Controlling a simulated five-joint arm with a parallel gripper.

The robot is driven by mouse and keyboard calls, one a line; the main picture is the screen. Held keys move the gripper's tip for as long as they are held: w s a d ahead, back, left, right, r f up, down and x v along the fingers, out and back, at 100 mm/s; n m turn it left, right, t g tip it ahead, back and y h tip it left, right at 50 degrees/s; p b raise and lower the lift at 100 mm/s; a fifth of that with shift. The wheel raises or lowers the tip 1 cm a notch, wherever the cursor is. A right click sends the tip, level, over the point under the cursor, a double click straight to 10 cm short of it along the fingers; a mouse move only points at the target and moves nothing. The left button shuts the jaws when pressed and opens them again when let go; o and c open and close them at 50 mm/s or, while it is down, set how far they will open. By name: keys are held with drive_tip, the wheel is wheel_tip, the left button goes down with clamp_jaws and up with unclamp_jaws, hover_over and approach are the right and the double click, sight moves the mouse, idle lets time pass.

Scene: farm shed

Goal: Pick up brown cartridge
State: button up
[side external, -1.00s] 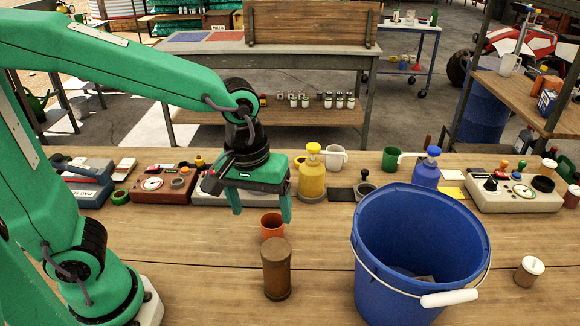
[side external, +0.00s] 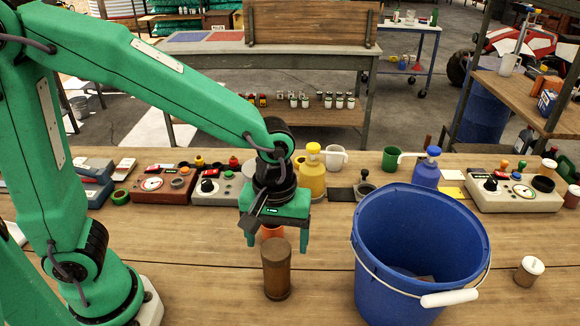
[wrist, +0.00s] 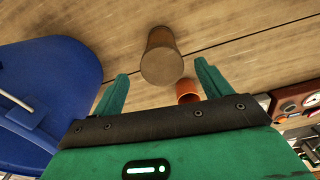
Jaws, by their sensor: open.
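The brown cartridge (side external: 276,270) stands upright on the wooden bench, left of the blue bucket. In the wrist view the cartridge (wrist: 161,57) shows just beyond the fingertips, roughly between them. My gripper (side external: 276,246) points down with its fingers spread, just behind and above the cartridge in the side view. It is open and holds nothing. In the wrist view my gripper (wrist: 160,84) shows both green fingers apart. An orange cup (side external: 271,231) sits behind the cartridge, partly hidden by my gripper; it also shows in the wrist view (wrist: 187,91).
The large blue bucket (side external: 372,270) stands close on the right. A yellow pump bottle (side external: 313,177), a blue pump bottle (side external: 427,176) and several instrument boxes line the back of the bench. A small white-lidded jar (side external: 529,272) stands at right. The bench front left of the cartridge is clear.

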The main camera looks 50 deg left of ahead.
sight(276, 249)
drive_tip(key=shift+f, duration=0.1)
drive_tip(key=shift+s+a+f, duration=0.1)
drive_tip(key=shift+f, duration=2.4)
drive_tip(key=c, duration=1.2)
drive_tip(key=shift+r, duration=0.15)
